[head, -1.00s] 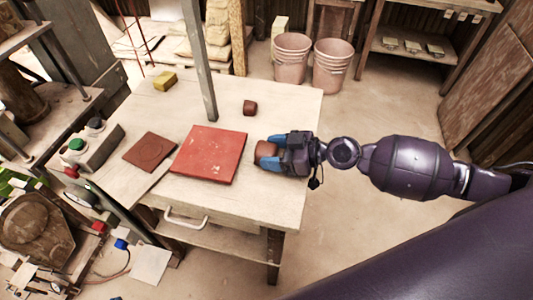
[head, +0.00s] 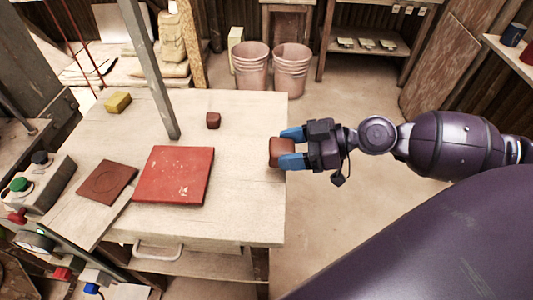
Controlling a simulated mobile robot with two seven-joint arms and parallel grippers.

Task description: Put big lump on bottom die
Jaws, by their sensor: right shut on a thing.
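My right gripper (head: 292,149) is shut on the big reddish-brown lump (head: 279,152), with its blue fingers on either side. The lump shows at the table's right edge; its height over the top is hard to tell. A smaller reddish-brown lump (head: 213,120) sits on the table further back. No part in view is clearly the bottom die. My left gripper is not in view.
A button box (head: 45,185) stands at left. Stacked buckets (head: 291,70) stand behind.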

